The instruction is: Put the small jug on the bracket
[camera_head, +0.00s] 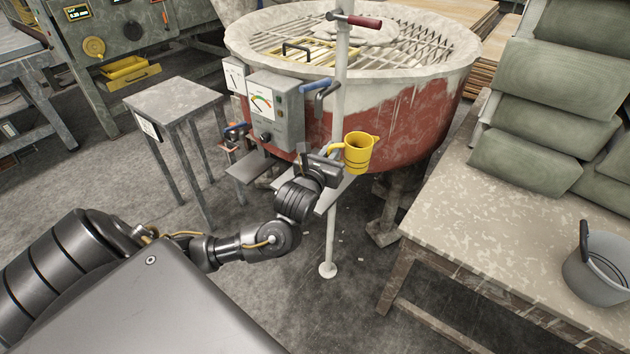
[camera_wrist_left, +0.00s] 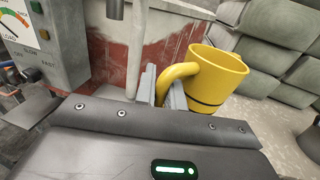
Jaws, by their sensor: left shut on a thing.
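The small jug (camera_head: 358,155) is yellow with a dark band and hangs roughly upright beside the pale pole. My left gripper (camera_head: 335,158) is shut on its handle. In the left wrist view the jug (camera_wrist_left: 218,78) is just beyond the finger tips (camera_wrist_left: 168,88), its handle between them. A pale flat plate (camera_head: 327,199) at the pole, partly hidden by my gripper, looks like the bracket. The jug is above its right end; I cannot tell whether they touch. A darker grey plate (camera_head: 252,168) sticks out below the gauge box. My right gripper is not in view.
The pale pole (camera_head: 338,95) with a red-handled lever (camera_head: 355,20) stands close to my left gripper. Behind is a large red and white vat (camera_head: 420,125). A gauge box (camera_head: 275,108) is to the left. A workbench (camera_head: 470,225) with green sacks and a grey bucket (camera_head: 600,270) is right.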

